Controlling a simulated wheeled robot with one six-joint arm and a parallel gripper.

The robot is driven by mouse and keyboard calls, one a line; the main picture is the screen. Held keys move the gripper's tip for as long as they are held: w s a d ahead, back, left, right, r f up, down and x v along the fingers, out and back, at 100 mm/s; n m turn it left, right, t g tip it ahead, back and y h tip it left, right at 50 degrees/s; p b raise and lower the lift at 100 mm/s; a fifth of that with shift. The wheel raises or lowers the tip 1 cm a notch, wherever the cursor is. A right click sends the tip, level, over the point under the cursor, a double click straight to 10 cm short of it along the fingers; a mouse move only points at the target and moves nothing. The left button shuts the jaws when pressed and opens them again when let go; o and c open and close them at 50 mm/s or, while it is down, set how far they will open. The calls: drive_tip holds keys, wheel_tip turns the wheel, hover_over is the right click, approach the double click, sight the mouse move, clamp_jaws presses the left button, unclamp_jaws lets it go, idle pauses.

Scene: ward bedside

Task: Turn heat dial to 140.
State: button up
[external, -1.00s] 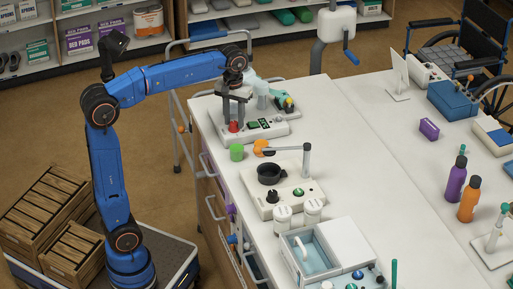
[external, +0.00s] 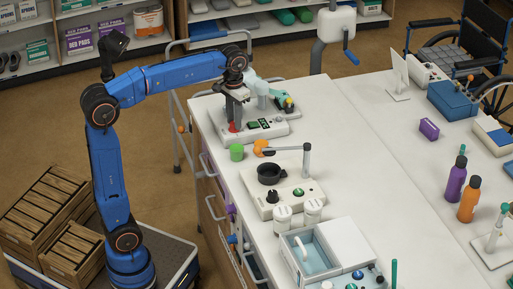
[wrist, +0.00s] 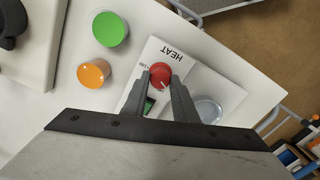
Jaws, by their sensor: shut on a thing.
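The red heat dial (external: 232,127) is on the near left end of a white device (external: 268,132) at the table's far left corner. In the wrist view the dial (wrist: 160,72) sits below the upside-down word HEAT. My gripper (wrist: 161,78) points down with one finger on each side of the dial, shut on it. It also shows in the external view (external: 234,122). A pale pointer mark shows on the dial's top. A small number beside it is too small to read surely. A green display (wrist: 150,105) is partly hidden by a finger.
A green cylinder (external: 236,152) and an orange one (external: 260,147) stand close in front of the device. A second white device with a black bowl (external: 270,173) stands nearer. A teal-tipped arm-like part (external: 285,100) rises behind the dial. The table's middle is clear.

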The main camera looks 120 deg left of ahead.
drive_tip(key=m, duration=0.6)
drive_tip(key=shift+w+m, duration=0.1)
drive_tip(key=shift+m, duration=0.2)
idle(0.5)
drive_tip(key=o, duration=1)
drive_tip(key=shift+o, duration=0.2)
wheel_tip(320, 180, up, 17)
drive_tip(key=shift+r, duration=0.2)
